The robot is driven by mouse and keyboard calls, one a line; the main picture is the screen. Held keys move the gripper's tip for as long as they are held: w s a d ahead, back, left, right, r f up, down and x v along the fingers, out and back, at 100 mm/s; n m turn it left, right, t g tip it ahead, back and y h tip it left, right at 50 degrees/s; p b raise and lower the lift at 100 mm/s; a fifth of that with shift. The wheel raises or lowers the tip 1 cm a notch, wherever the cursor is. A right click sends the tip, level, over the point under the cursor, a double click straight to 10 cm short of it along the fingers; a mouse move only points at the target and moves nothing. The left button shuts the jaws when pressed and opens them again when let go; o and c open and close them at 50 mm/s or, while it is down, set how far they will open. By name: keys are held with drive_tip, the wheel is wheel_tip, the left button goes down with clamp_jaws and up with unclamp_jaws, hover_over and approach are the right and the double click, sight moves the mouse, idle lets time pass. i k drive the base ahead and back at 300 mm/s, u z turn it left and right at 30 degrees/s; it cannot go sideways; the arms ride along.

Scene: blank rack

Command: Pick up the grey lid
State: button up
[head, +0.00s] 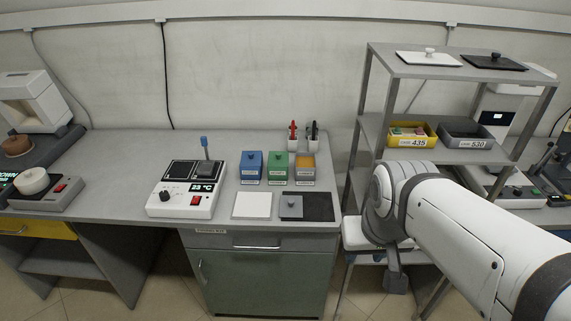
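The grey lid (291,206) is a flat square plate with a small knob on top. It lies on the left part of a black mat (321,207), near the front edge of the grey workbench. My arm comes in from the right, in front of the shelf rack. A dark part at its end, seemingly my gripper (395,280), hangs low to the right of the bench, well apart from the lid. Its fingers cannot be made out, so its opening is unclear.
A white square plate (252,205) lies left of the lid. Blue (251,165), green (278,166) and orange (304,168) bins stand behind. A device reading 23 °C (186,189) is further left. The rack's top shelf holds a white lid (429,58) and a black lid (493,62).

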sight(290, 206)
drive_tip(key=i, duration=0.85)
